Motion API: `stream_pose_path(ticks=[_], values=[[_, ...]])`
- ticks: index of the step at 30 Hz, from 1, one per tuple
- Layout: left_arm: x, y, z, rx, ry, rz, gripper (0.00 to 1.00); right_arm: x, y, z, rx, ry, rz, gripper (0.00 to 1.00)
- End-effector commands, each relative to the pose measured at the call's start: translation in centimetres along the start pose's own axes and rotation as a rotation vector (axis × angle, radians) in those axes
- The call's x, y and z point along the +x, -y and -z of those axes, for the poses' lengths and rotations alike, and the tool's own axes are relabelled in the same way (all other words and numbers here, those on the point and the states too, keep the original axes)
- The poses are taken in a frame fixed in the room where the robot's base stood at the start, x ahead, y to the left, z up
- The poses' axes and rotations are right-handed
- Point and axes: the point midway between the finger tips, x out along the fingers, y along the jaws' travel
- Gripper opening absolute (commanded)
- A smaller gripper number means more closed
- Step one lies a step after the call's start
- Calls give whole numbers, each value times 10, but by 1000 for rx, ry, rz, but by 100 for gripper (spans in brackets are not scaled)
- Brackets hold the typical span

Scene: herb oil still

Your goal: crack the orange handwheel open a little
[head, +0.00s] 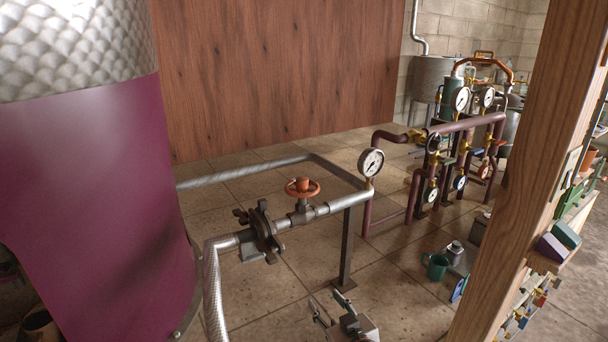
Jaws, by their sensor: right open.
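The orange handwheel (303,188) sits on top of a valve body on a grey metal pipe (330,207), in the middle of the head view. Its rim and hub show clearly, with nothing touching it. My right gripper (331,307) is at the bottom edge, below and a little right of the handwheel in the picture. Its fingers are spread and empty, well apart from the wheel. My left gripper is not in view.
A dark flange (262,231) and a braided hose (213,290) are left of the handwheel. A round gauge (371,163) and a post (347,247) stand right of it. A large purple tank (95,200) fills the left; a wooden post (530,190) crosses the right.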

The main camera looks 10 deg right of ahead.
Motion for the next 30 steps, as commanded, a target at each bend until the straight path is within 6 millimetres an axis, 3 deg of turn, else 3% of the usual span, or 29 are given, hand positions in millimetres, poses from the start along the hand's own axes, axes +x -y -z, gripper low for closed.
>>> stream_pose_path(ticks=[1,6,9,12,15,19,30], values=[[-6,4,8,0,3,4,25,16,-7,51,13,-50,-16,41],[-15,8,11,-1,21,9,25,51,-24,171,60,-167,-55,41],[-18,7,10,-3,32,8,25,61,-31,222,83,-215,-70,41],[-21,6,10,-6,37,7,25,65,-35,254,97,-246,-79,41],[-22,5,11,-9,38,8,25,68,-36,268,103,-259,-83,41],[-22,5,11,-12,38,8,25,77,-38,273,106,-262,-84,41],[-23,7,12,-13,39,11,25,126,-42,285,105,-262,-84,41]])
